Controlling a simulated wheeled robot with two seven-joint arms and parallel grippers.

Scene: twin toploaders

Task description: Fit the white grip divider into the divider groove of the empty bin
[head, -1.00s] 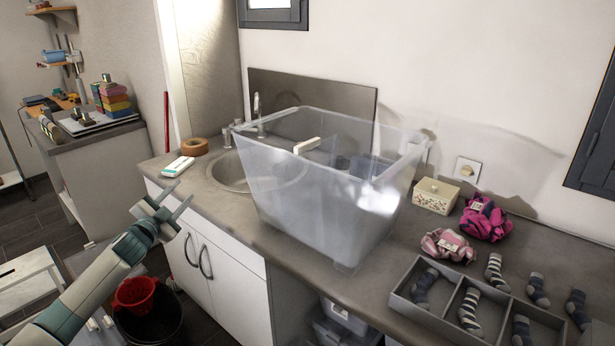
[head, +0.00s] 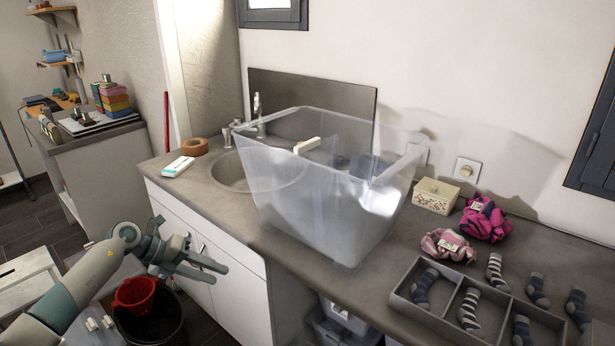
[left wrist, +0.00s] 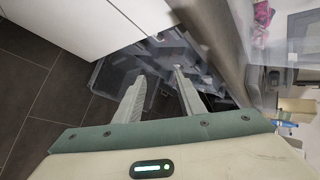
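A large clear bin (head: 325,215) stands upright on the counter, partly in front of the sink. A cream-white grip bar (head: 306,145) shows near its top at the left; I cannot tell whether a divider panel hangs below it or how it is seated. A bluish shape shows blurred through the bin's wall. My left gripper (head: 222,267) is left of and below the bin, in front of the white cabinet doors. In the left wrist view its two fingers (left wrist: 157,82) are apart with nothing between them. My right gripper is out of view.
A grey compartment tray (head: 437,318) with socks is at the front right. A floral box (head: 434,196) and pink bundles (head: 485,219) lie behind it. Clear boxes (head: 343,318) stand under the counter. A red bucket (head: 135,293) sits low at the left. A brown tape roll (head: 194,146) is by the sink.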

